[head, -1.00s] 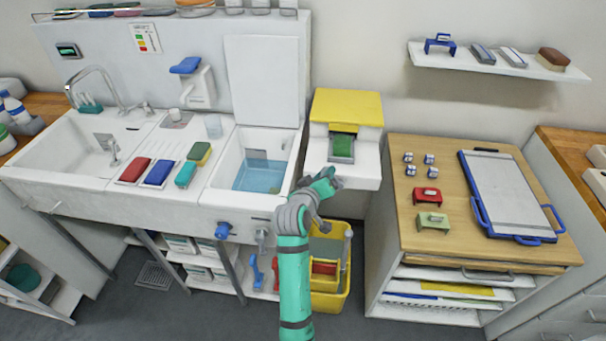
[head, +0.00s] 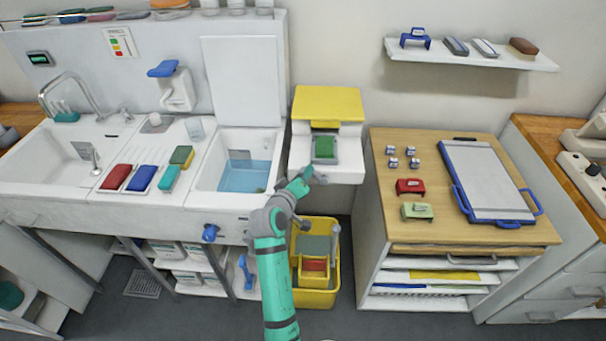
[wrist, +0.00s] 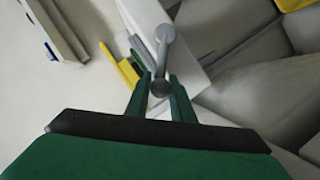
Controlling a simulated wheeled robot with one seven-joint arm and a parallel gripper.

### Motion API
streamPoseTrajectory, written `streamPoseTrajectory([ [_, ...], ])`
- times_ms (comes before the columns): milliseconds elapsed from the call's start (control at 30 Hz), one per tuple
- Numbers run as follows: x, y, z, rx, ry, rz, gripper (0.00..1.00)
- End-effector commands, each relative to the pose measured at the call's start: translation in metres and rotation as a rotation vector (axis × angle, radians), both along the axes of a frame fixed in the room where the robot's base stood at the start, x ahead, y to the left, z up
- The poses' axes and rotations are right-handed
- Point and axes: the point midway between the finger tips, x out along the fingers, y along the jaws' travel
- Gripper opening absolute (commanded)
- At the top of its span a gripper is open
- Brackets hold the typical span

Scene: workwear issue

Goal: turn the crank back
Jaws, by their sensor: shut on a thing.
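The crank (wrist: 165,58) shows in the wrist view as a grey arm with a round end at its far side and a knob at its near side. My gripper (wrist: 162,90) is shut on the crank's knob, one green finger on each side. In the head view my gripper (head: 306,178) is at the front left of a white box with a yellow lid (head: 329,104) and a green pad (head: 324,147) in its opening. The crank is largely hidden there by my gripper and arm.
A yellow bucket (head: 334,280) stands on the floor below the box. A sink with blue water (head: 244,176) is to the left. A wooden-topped cabinet (head: 450,236) stands to the right, and a shelf (head: 470,57) hangs above it.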

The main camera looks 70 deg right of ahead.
Motion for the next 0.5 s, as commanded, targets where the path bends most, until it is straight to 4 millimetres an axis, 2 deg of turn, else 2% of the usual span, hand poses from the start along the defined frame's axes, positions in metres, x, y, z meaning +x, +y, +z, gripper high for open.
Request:
streamPoseTrajectory([
  [67, -0.0027, -0.0003, -0.0042, 0.008, 0.004, -0.004, 0.0],
  [100, -0.0026, -0.0003, -0.004, 0.008, 0.004, -0.004, 0.24],
  [167, -0.0022, -0.0002, -0.0035, 0.007, 0.003, -0.004, 0.38],
  [500, 0.0007, 0.0021, 0.0, 0.001, 0.001, 0.001, 0.4],
])
